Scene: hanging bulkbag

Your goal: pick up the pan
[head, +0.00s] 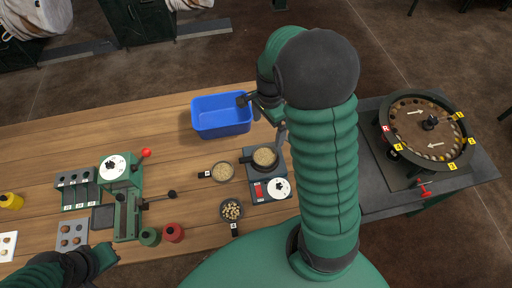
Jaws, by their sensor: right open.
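A small dark pan (265,158) holding grainy tan contents rests on the scale (270,189), its short dark handle pointing left. A second, similar round container (222,171) with a label stands to its left on the wooden table. A third container (232,210), filled with pale pieces, stands below. My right gripper (263,115) is open above the table, beside the blue bin and beyond the pan on the scale, apart from it. My arm hides part of the area right of the scale. My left gripper (102,258) is at the lower left; its jaws are unclear.
A blue bin (221,130) stands at the back of the table. A green lever device (126,216) and red and green jars (173,232) are at left. A round rotating-style tray (397,108) stands right on a grey table. Bare wood lies left of the bin.

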